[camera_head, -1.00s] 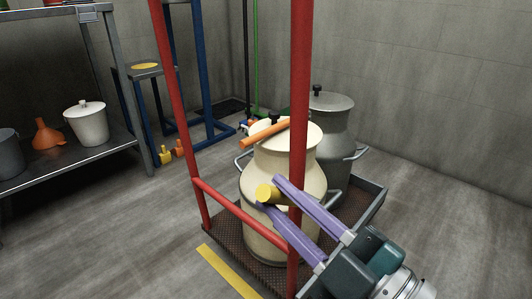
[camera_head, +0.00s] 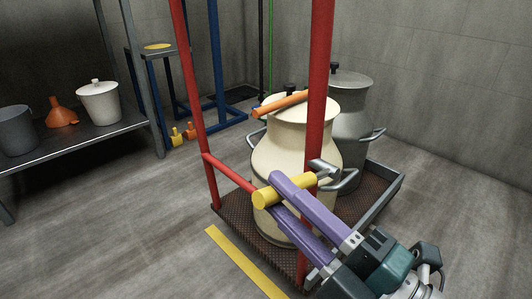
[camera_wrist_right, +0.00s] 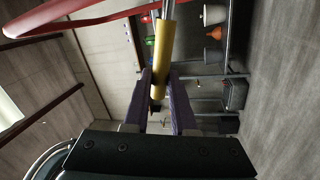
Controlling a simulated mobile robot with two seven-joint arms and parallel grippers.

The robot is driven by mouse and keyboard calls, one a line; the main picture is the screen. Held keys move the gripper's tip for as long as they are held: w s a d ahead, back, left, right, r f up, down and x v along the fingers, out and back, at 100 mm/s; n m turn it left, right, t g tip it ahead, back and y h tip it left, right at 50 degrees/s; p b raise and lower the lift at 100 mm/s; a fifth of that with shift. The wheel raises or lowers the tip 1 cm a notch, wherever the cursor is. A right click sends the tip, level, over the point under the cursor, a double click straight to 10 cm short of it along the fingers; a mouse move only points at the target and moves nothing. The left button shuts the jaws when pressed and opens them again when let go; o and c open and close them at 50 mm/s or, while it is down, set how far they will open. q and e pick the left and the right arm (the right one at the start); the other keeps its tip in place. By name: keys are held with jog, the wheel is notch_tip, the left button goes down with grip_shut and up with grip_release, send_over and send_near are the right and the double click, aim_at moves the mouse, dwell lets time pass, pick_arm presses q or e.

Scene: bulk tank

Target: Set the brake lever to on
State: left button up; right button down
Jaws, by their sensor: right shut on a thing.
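The brake lever has a yellow grip (camera_head: 285,190) and a grey metal bracket (camera_head: 322,170) at the near red post of the trolley. The grip lies roughly level, its round end pointing left in the head view. My right gripper (camera_head: 278,197) has long purple fingers, shut on the yellow grip with one finger above and one below it. In the right wrist view the yellow grip (camera_wrist_right: 161,60) runs between the purple fingers (camera_wrist_right: 160,95). The on and off marks cannot be made out. My left gripper is not in view.
The trolley has red posts (camera_head: 197,100) and a brown deck (camera_head: 365,205). A cream can (camera_head: 275,165) and a grey can (camera_head: 350,120) stand on it, close behind the lever. A metal shelf (camera_head: 95,140) is at the left.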

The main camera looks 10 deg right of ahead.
jog(key=shift+f, duration=0.15)
jog(key=c, duration=0.7)
grip_release()
jog(key=shift+c, duration=0.2)
jog(key=p+v, duration=0.2)
jog(key=v, duration=0.8)
